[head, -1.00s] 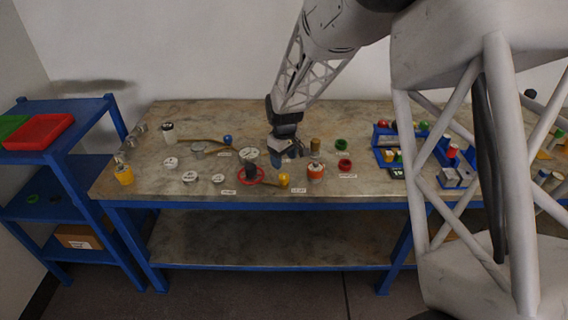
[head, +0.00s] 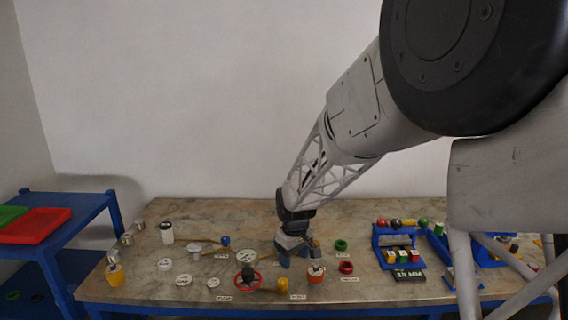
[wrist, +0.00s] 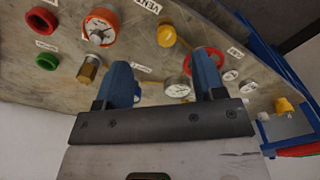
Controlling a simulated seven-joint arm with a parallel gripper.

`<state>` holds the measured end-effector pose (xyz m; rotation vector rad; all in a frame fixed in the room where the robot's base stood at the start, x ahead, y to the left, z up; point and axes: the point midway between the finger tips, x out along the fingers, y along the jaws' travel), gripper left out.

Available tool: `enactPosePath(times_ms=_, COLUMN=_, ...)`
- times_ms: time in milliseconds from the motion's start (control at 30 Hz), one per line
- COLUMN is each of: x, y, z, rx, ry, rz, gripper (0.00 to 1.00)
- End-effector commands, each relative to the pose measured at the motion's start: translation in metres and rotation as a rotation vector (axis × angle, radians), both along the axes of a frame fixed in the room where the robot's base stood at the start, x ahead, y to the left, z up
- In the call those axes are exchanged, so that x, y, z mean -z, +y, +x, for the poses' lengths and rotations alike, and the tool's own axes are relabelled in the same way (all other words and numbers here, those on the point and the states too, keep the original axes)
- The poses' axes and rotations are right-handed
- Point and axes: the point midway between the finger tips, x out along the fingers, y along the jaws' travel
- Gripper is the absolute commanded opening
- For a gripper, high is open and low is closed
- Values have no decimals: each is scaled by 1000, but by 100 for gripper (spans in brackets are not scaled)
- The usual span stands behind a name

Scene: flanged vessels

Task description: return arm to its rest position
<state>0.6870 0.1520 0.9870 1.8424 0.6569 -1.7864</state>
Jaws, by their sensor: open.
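My gripper (head: 287,252) is over the middle of the workbench (head: 190,290) in the head view, pointing down. In the wrist view its two blue fingers (wrist: 162,85) stand well apart with nothing between them, so it is open and empty. Whether the fingers touch anything cannot be told.
In the head view, blue racks (head: 398,247) with coloured parts stand to the right. Several white discs and a yellow cup (head: 114,275) lie to the left. A blue shelf with a red tray (head: 36,225) stands at far left. The air above the bench's left part is clear.

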Motion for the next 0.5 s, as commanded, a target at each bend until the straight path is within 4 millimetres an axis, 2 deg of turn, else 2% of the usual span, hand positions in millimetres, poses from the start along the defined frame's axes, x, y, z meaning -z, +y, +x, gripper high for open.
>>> enactPosePath(times_ms=33, x=-13, y=-8, z=-9, rx=22, ry=-10, rz=3, gripper=63)
enactPosePath(times_ms=200, x=-46, y=-31, z=-42, rx=96, ry=-30, rz=8, gripper=63)
enactPosePath(times_ms=500, x=-94, y=-69, z=-107, rx=228, ry=-66, rz=20, gripper=63)
